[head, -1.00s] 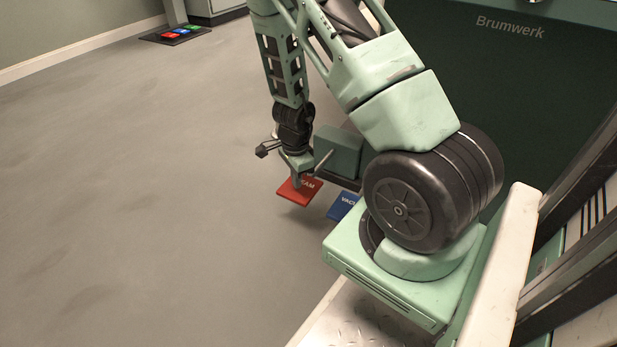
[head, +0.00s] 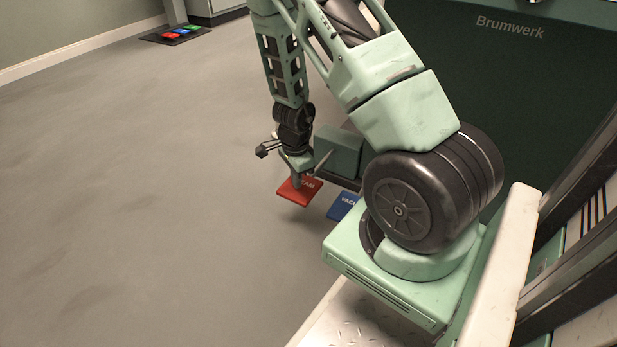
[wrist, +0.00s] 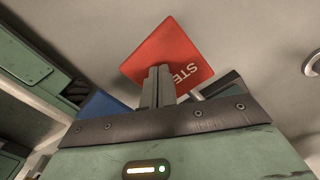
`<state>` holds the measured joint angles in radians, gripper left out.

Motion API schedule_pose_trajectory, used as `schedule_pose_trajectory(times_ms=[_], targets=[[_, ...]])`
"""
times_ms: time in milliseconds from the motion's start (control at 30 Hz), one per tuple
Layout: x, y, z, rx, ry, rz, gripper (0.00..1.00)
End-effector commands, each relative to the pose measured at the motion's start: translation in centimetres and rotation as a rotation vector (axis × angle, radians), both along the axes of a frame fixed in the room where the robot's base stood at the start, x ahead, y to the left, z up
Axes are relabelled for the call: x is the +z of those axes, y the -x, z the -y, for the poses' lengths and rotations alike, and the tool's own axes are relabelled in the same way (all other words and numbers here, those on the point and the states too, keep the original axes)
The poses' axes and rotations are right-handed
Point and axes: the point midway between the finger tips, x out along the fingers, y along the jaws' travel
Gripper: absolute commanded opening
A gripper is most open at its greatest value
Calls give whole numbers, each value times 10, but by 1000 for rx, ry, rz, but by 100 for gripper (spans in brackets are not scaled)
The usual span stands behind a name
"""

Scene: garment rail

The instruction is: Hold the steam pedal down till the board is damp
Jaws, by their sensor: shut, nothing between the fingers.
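The red steam pedal (head: 300,193), its white lettering partly hidden by my gripper, is low over the floor below my arm. It also shows in the wrist view (wrist: 170,45), lettered "STE" as far as I can read. My gripper (head: 297,184) points down at it with its fingers shut and empty. In the wrist view the fingertips (wrist: 158,70) overlap the near part of the red pedal. They appear to rest on it, though I cannot tell how far it is pressed. The board is not visible.
A blue pedal (head: 343,206) lettered "VACU" sits just right of the red one, partly behind my arm. A dark green cabinet (head: 500,100) marked "Brumwerk" stands behind. Another pedal set (head: 176,34) is at the far wall. The floor on the left is clear.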

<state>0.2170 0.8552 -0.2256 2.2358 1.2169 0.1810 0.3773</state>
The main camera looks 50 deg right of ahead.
Motion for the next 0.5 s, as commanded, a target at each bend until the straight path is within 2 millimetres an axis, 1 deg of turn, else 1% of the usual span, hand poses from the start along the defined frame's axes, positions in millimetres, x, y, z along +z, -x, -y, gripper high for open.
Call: schedule_pose_trajectory(times_ms=[233, 500], targets=[[-2, 0, 0, 0, 0, 0, 0], [-18, 0, 0, -1, 0, 0, 0]])
